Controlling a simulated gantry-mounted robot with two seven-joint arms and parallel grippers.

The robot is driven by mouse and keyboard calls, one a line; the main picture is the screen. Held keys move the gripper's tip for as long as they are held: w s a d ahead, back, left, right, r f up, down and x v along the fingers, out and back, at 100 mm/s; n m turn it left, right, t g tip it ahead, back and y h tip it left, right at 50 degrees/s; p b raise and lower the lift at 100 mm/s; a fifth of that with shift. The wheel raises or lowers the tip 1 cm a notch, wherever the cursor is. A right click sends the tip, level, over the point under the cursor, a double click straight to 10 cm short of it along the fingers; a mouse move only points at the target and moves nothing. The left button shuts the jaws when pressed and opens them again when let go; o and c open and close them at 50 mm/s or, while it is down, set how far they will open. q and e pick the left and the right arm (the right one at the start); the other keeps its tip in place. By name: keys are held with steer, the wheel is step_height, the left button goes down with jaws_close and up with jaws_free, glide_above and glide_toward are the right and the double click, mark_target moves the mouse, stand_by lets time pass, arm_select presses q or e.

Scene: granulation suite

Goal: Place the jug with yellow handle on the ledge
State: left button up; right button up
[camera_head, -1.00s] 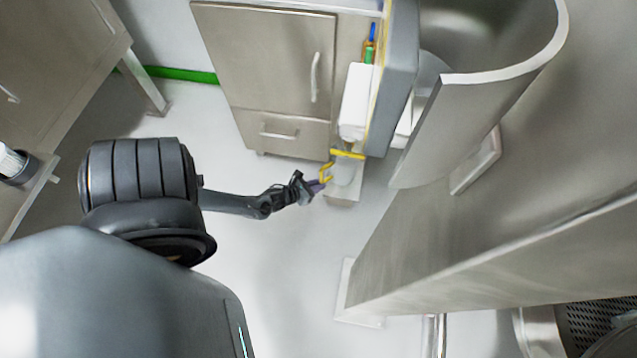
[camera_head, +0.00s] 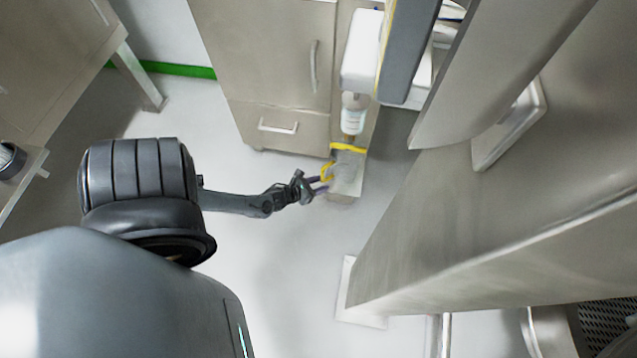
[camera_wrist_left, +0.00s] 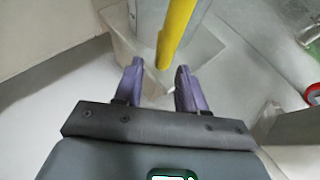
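The clear jug (camera_head: 348,163) has a yellow rim and a yellow handle (camera_head: 326,172). It stands upright on the near end of the narrow steel ledge (camera_head: 344,190). My left gripper (camera_head: 326,184) is at the handle side of the jug. In the left wrist view, its two purple fingers (camera_wrist_left: 160,78) are apart, with the yellow handle (camera_wrist_left: 175,35) in front of and between their tips. I see a gap on both sides of the handle. The jug's clear wall (camera_wrist_left: 150,15) shows behind it. My right gripper is not in view.
A steel cabinet (camera_head: 265,60) is to the left. A large steel machine (camera_head: 500,220) fills the right. The floor around my left forearm is clear.

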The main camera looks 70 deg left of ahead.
arm_select(q)
steer(key=p+v, duration=0.7)
steer(key=v, duration=0.5)
steer(key=w+d+r+n+g+h, duration=0.1)
steer(key=w+d+r+n+g, duration=0.15)
steer(key=d+n, duration=0.4)
steer(key=w+d+r+n+g, duration=0.1)
steer(key=w+d+r+n, duration=0.3)
steer(key=d+n, duration=0.25)
steer(key=w+d+r+n+g+h, duration=0.1)
steer(key=w+d+r+n+g, duration=0.15)
steer(key=d+n, duration=0.35)
steer(key=s+d+r+n+g, duration=0.1)
steer(key=d+r+n, duration=0.1)
steer(key=r+n, duration=0.4)
steer(key=s+d+r+n+g+h, duration=0.1)
steer(key=r+n, duration=0.5)
steer(key=r, duration=0.7)
steer(key=shift+s+d+g, duration=0.3)
steer(key=shift+s+d, duration=0.15)
steer(key=shift+d, duration=0.65)
